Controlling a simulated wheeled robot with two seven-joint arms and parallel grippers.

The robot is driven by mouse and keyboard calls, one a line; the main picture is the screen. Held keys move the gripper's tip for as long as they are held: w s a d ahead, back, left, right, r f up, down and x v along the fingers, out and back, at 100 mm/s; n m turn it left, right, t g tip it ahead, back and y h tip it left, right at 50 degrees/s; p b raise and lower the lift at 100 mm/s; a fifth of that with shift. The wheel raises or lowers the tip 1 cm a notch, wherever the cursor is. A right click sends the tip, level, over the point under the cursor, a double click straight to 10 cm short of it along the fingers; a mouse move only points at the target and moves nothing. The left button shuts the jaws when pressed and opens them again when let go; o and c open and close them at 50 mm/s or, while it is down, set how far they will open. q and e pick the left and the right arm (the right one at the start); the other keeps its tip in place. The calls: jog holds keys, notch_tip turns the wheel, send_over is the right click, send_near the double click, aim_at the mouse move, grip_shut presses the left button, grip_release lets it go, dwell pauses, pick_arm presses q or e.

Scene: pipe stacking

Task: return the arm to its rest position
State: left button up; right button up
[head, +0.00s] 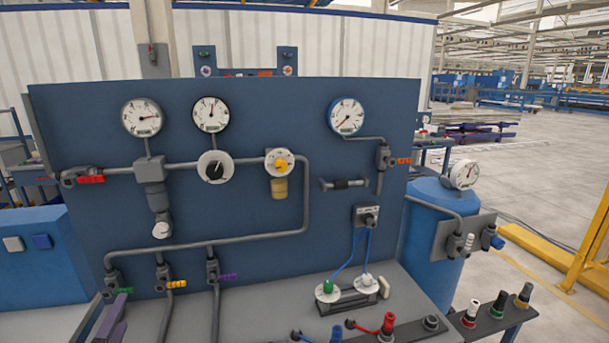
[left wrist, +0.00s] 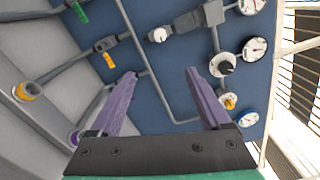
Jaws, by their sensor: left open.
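My left gripper (head: 113,318) shows at the lower left edge of the head view, in front of the panel's lower left corner. In the left wrist view my left gripper (left wrist: 162,84) has its two purple fingers spread wide apart, with nothing between them. Behind the fingers is the blue panel (left wrist: 172,75) with its grey pipes and gauges. The same blue panel (head: 320,220) fills the middle of the head view. My right gripper is not in view.
A grey bench (head: 255,318) runs below the panel and carries a small fixture with blue hoses. A blue tank (head: 430,245) stands to the right. A dark shelf (head: 490,322) with several fittings is at the lower right. A yellow rail (head: 545,250) crosses the floor.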

pick_arm(q)
jog(key=s+f+n+g+y, duration=0.1)
jog(key=s+f+n+g, duration=0.2)
jog(key=f+n+g, duration=0.55)
jog(key=s+d+f+n+g+h, duration=0.2)
jog(key=s+d+f+n+h, duration=0.15)
jog(key=d+f, duration=0.35)
jog(key=s+d+f+n+g+h, duration=0.3)
jog(key=s+d+f+h, duration=0.15)
jog(key=d, duration=0.45)
notch_tip(320, 180, down, 26)
jog(key=s+g+y+b, duration=0.1)
jog(key=s+b, duration=0.1)
jog(key=s, duration=0.1)
jog(key=s+a+f, duration=0.2)
jog(key=s+f, duration=0.5)
jog(key=s, duration=0.1)
jog(key=s+a+f+g, duration=0.1)
jog(key=s+f, duration=0.6)
jog(key=s, duration=0.1)
jog(key=shift+a+f, duration=0.2)
jog(key=shift+a, duration=0.2)
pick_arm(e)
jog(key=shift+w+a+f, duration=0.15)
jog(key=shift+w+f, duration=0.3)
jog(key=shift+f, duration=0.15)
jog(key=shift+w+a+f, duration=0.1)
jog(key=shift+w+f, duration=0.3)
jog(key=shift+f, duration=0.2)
